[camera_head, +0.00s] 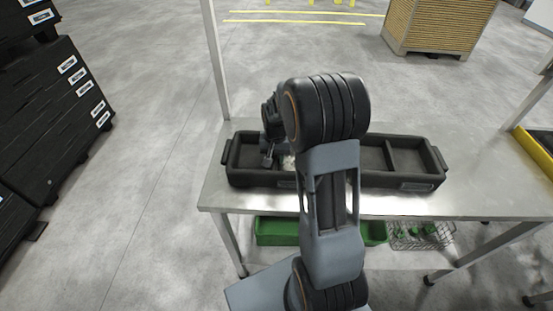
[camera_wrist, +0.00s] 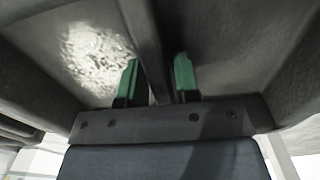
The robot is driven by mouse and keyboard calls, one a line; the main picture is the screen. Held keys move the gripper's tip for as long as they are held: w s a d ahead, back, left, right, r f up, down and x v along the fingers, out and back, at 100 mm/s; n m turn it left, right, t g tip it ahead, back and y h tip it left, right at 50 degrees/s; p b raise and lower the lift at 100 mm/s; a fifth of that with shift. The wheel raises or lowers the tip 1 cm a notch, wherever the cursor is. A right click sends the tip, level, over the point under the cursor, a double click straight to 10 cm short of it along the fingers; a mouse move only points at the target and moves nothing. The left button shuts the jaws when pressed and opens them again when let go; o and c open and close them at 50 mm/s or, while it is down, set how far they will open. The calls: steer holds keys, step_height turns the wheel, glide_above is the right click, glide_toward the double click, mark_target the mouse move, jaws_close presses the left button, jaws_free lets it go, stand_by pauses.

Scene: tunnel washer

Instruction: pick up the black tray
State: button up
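The black tray (camera_head: 375,180) lies on the metal table (camera_head: 480,195). It is long, with several compartments, end handles and a small label on its front. My arm hides its middle. My gripper (camera_head: 268,160) is low over the tray's left part. In the wrist view, the green fingers of my gripper (camera_wrist: 158,75) are spread apart, one on each side of a thin dark divider wall (camera_wrist: 145,30) of the tray. A small gap shows at the right finger. Whether the left finger touches the wall is unclear. A whitish patch (camera_wrist: 95,55) shows on the tray's surface to the left.
A green bin (camera_head: 275,232) and a wire basket (camera_head: 432,236) sit on the shelf below. A table post (camera_head: 215,60) rises behind the tray's left end. Stacked black crates (camera_head: 60,110) stand at the left. A yellow-edged table (camera_head: 535,150) is at the right.

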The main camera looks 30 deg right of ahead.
jaws_close()
